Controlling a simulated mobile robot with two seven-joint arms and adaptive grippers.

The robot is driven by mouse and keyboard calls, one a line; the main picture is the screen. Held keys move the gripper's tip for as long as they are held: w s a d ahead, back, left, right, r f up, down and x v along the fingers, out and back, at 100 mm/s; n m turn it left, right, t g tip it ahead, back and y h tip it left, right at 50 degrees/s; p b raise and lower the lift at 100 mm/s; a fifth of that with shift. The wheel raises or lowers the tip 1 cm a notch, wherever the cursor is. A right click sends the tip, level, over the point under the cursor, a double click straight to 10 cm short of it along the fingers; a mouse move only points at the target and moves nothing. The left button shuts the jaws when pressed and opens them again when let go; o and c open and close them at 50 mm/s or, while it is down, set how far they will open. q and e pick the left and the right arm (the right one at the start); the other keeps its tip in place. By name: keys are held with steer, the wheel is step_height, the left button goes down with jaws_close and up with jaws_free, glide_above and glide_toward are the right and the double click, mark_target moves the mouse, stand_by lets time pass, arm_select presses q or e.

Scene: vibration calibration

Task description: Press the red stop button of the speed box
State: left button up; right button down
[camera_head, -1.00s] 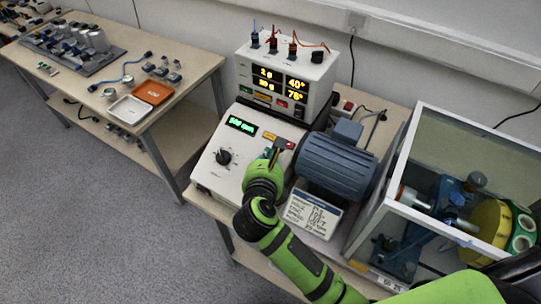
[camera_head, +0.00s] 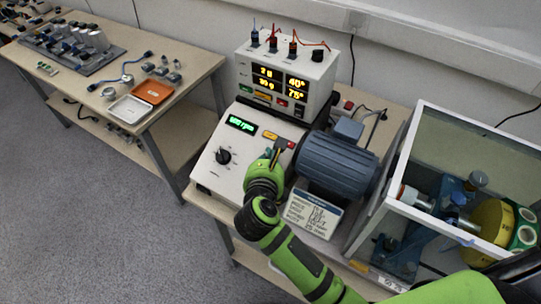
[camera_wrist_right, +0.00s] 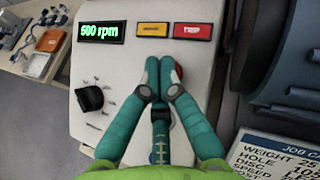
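The speed box (camera_head: 212,178) is a white sloped console with a green-lit display, a black knob and two rectangular buttons. Its red button (camera_head: 282,143) is right of a yellow one. In the right wrist view the red button (camera_wrist_right: 193,32) is uncovered, and the display reads 500 rpm. My right gripper (camera_head: 277,153) is over the panel just below the buttons. In the right wrist view its teal fingers (camera_wrist_right: 159,63) are together and empty, with tips below the two buttons. A round red part (camera_wrist_right: 179,73) is partly hidden behind them. My left gripper is not in view.
A blue-grey motor (camera_head: 340,165) stands close right of the gripper, with a job card (camera_head: 312,214) before it. A white meter box (camera_head: 285,77) is behind. A clear-sided enclosure (camera_head: 455,130) is at right. Another table (camera_head: 185,75) stands left.

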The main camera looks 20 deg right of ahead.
steer(key=shift+w+d+f, duration=0.1)
steer(key=shift+f, duration=0.3)
stand_by(0.8)
steer(key=shift+r, duration=0.1)
steer(key=shift+s+a+r+p, duration=0.25)
steer(key=shift+r+p, duration=0.25)
steer(key=shift+r, duration=0.25)
steer(key=shift+s+a+r+p, duration=0.1)
steer(key=shift+a+r+p, duration=0.1)
steer(key=shift+r+p, duration=0.45)
steer(key=r+p, duration=0.1)
steer(key=s+a+r+p, duration=0.1)
steer(key=r, duration=0.1)
steer(key=shift+s+p, duration=0.15)
steer(key=shift+p, duration=0.15)
